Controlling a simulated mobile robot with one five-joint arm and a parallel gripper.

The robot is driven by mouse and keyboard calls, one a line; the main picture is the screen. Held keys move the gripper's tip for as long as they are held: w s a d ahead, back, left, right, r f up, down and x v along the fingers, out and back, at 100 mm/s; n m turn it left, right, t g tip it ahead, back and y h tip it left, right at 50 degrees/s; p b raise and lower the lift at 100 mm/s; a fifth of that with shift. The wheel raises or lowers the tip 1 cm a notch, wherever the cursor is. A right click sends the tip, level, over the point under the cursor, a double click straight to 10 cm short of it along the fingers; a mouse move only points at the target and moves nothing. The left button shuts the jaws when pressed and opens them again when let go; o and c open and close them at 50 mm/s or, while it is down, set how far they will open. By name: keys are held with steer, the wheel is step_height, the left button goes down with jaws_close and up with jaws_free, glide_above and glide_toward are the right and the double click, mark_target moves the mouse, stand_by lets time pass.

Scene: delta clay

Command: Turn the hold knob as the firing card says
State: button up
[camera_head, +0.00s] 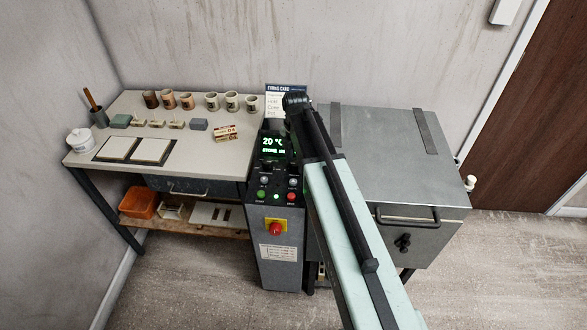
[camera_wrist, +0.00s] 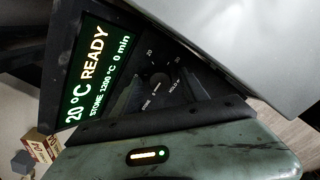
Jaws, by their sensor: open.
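The hold knob (camera_wrist: 160,80) is a small dark round knob in the wrist view, with HOLD, 20 and 30 marked around it. Its exact pointer setting is hard to read. The display (camera_wrist: 92,75) beside it reads 20 °C READY, STONE 1200 °C, 0 min. The firing card (camera_head: 273,90) stands behind the controller (camera_head: 279,255), partly hidden by my arm; its lines are too small to read fully. My gripper (camera_wrist: 152,96) is open close over the panel near the knob; its dark fingers are hard to make out, and I see no contact.
The kiln (camera_head: 375,150) stands right of the controller, with a front handle (camera_head: 408,217). A red switch (camera_head: 276,229) is on the controller front. The table (camera_head: 215,165) at left holds cups, tiles and a small box (camera_head: 225,133). Floor in front is clear.

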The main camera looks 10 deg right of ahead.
jaws_close()
steer(key=shift+a, duration=0.1)
